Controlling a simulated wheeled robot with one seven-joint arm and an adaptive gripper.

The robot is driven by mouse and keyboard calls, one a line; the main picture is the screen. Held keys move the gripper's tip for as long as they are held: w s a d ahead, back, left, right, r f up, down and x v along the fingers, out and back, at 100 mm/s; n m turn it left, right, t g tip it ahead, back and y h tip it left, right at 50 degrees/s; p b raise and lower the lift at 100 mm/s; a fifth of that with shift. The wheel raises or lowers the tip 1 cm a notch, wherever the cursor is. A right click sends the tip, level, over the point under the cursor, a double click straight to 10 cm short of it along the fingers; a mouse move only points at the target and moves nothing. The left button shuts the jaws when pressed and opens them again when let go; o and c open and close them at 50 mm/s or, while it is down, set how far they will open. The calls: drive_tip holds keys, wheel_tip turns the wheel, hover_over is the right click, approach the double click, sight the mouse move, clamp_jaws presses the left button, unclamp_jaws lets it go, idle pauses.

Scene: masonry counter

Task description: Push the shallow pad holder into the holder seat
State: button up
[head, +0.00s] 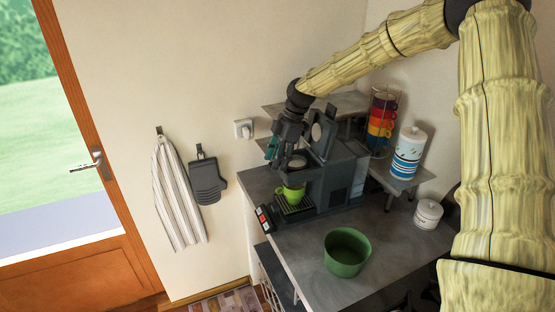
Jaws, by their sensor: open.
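A dark grey coffee machine (340,180) stands on the counter with its lid (322,132) raised. A round part with a pale top (297,161) shows at the top front of the machine, beside my gripper. It looks like the shallow pad holder at the holder seat, but I cannot tell how far in it sits. My gripper (277,157) is open and points down at the machine's front left, close to this round part. I cannot tell whether they touch. The fingers partly cover the machine's front, and the seat itself is not clearly visible.
A lime green cup (292,193) stands on the drip tray (295,208) below. A green bowl (346,252) stands on the counter in front. A rack of coloured cups (382,118), a paper roll (408,155) and a white jar (428,214) are at the right. A towel (178,195) hangs left.

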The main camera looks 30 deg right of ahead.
drive_tip(key=v, duration=1.1)
drive_tip(key=shift+d+r, duration=0.15)
drive_tip(key=shift+r, duration=0.2)
drive_tip(key=shift+d, duration=0.1)
